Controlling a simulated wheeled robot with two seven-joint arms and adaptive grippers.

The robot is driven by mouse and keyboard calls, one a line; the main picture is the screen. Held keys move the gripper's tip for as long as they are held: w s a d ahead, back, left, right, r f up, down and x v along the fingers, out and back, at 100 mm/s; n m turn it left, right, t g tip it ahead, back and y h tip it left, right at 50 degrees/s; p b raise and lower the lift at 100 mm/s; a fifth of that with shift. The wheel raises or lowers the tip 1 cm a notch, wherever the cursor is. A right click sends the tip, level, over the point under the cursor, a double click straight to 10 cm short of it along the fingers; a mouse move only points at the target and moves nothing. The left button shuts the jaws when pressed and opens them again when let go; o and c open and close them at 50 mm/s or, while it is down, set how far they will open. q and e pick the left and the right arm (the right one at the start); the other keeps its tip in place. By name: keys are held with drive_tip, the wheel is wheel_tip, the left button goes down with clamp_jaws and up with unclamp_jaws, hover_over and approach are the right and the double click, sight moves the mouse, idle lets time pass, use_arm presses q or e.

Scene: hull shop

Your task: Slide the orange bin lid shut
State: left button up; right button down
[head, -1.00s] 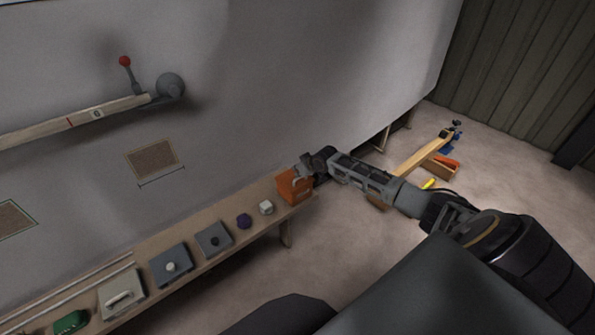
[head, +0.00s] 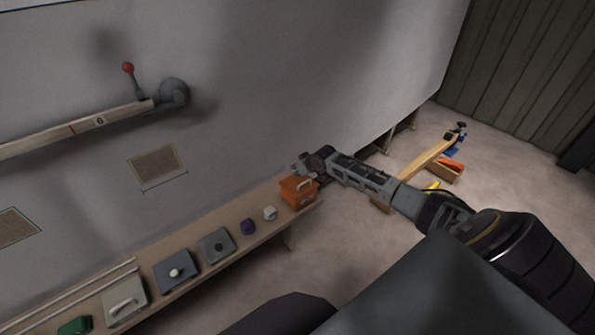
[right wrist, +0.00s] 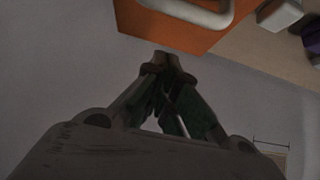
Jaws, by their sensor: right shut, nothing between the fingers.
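The orange bin (head: 293,195) stands at the right end of the wooden bench, against the grey hull wall. A pale handle (head: 305,184) shows on it. In the right wrist view the orange surface (right wrist: 160,36) fills the top, with the pale handle (right wrist: 192,14) on it. My right gripper (right wrist: 168,63) is shut and empty, with its fingertips close to the orange edge; I cannot tell whether they touch. In the head view my right gripper (head: 299,167) is at the bin's far side, by the wall. How far the lid is open is unclear. My left gripper is out of view.
On the bench (head: 222,230), left of the bin, are a white block (head: 269,213), a purple piece (head: 247,227) and several grey plates with knobs or a handle. A red-knobbed lever (head: 130,77) is on the wall. A plank (head: 425,157) lies to the right.

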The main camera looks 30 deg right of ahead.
drive_tip(key=shift+v, duration=1.35)
drive_tip(key=shift+s+d+r, duration=0.1)
drive_tip(key=shift+s+r, duration=0.1)
drive_tip(key=shift+s, duration=0.1)
drive_tip(key=v, duration=0.3)
drive_tip(key=shift+r+p, duration=0.1)
drive_tip(key=shift+p, duration=0.25)
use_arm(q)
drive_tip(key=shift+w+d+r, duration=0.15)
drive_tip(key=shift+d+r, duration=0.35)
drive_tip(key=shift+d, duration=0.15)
use_arm(e)
drive_tip(key=v, duration=0.3)
drive_tip(key=shift+s+r, duration=0.1)
drive_tip(key=shift+s, duration=0.05)
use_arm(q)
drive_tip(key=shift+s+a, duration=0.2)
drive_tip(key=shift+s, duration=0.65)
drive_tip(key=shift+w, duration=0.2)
